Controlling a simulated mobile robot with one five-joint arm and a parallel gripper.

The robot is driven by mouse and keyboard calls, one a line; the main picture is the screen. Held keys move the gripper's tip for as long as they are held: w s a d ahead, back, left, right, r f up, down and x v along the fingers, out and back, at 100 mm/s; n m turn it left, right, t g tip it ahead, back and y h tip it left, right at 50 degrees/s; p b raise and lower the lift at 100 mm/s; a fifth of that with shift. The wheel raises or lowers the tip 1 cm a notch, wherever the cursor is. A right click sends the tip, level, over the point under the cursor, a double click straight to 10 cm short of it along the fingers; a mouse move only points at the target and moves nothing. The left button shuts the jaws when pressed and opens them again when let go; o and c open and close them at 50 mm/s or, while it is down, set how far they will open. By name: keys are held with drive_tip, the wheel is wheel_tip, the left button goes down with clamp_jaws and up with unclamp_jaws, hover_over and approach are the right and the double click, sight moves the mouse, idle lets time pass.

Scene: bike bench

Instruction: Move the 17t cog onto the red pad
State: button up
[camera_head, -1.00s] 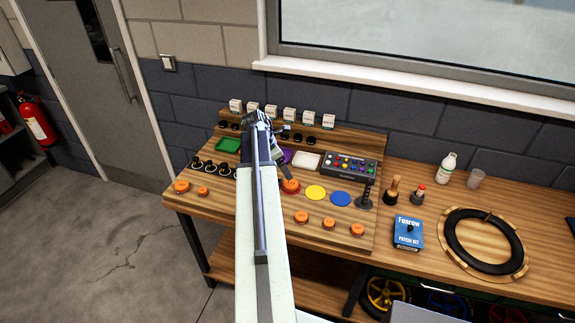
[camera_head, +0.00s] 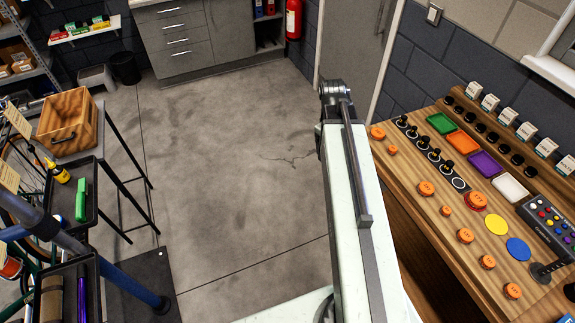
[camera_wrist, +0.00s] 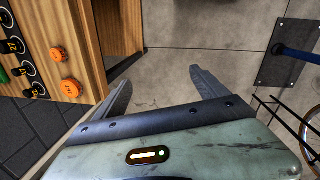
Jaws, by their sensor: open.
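Several orange cogs lie on the wooden bench board (camera_head: 408,236) at the right of the head view; their tooth markings are too small to read, so I cannot tell which is the 17t. One orange cog (camera_head: 477,199) sits on the red pad (camera_head: 468,206), whose rim shows around it. Other cogs lie apart, such as one cog (camera_head: 426,188) to its left and another cog (camera_head: 465,236) nearer the front edge. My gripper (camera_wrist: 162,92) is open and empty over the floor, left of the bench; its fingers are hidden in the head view.
A yellow pad (camera_head: 496,225) and a blue pad (camera_head: 518,249) lie beside the red one. Green (camera_head: 441,123), orange, purple and white trays stand behind. A cart (camera_head: 75,146) with a wooden crate stands left. The floor between is clear.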

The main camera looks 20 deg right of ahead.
drive_tip(key=a+m+y, duration=0.1)
drive_tip(key=a+m, duration=0.2)
drive_tip(key=a, duration=1.9)
drive_tip(key=shift+s+a, duration=0.2)
drive_tip(key=shift+a, duration=0.15)
